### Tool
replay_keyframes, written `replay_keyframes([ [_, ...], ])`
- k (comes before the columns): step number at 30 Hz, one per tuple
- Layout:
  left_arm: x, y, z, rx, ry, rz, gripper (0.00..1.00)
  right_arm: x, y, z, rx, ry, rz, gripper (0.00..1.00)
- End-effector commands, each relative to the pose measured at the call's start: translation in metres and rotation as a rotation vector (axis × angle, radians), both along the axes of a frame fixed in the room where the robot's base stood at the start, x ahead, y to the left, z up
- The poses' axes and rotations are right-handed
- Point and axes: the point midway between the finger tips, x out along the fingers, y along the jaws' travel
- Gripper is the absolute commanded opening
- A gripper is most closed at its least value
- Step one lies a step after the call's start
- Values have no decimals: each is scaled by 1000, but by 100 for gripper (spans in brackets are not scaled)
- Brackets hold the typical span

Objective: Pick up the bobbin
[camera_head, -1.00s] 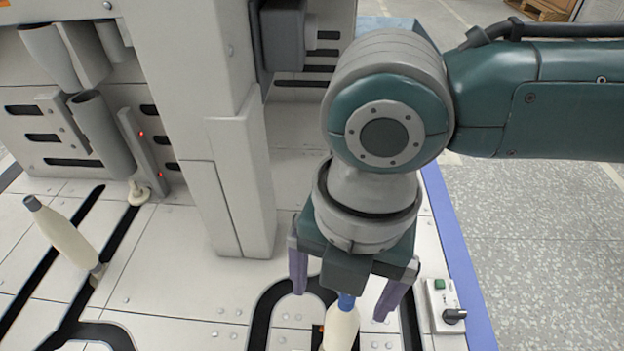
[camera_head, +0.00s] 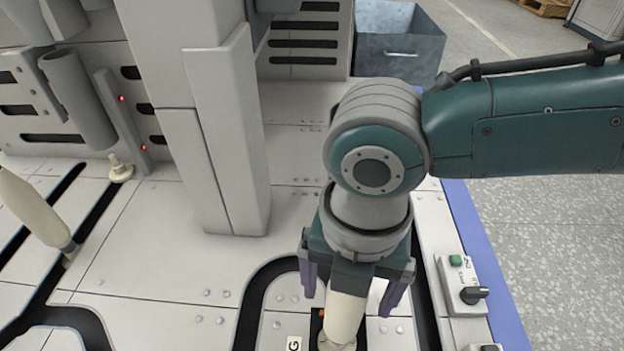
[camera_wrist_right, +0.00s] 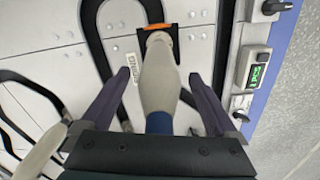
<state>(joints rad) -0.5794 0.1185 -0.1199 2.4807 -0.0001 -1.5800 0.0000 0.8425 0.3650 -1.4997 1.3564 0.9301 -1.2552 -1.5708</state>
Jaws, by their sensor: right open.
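A cream bobbin (camera_head: 344,315) stands upright on the machine deck at the bottom of the head view, its top hidden by my right gripper (camera_head: 348,298). In the right wrist view the same bobbin (camera_wrist_right: 160,78) shows its blue end near the palm and its foot near an orange strip. My right gripper (camera_wrist_right: 159,78) is open, with one purple finger on each side of the bobbin and visible gaps between. A second cream bobbin (camera_head: 35,212) stands tilted in the picture at the far left. My left gripper is out of view.
A grey column (camera_head: 222,140) rises left of my right arm. A control box (camera_head: 462,284) with a green button and black knob sits at the deck's right edge. A blue-grey bin (camera_head: 400,55) stands behind. Dark curved slots cut the light deck (camera_head: 165,265).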

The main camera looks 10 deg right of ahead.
Motion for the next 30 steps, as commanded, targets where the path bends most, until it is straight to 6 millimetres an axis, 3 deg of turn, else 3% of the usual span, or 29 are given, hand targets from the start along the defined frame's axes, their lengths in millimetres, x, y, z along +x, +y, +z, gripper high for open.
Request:
replay_keyframes([
  [5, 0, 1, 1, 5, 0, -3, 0, 0, 0, 0, 1, 0, 0, 94],
  [30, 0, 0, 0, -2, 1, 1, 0, 0, 0, 1, 1, 0, 0, 1],
])
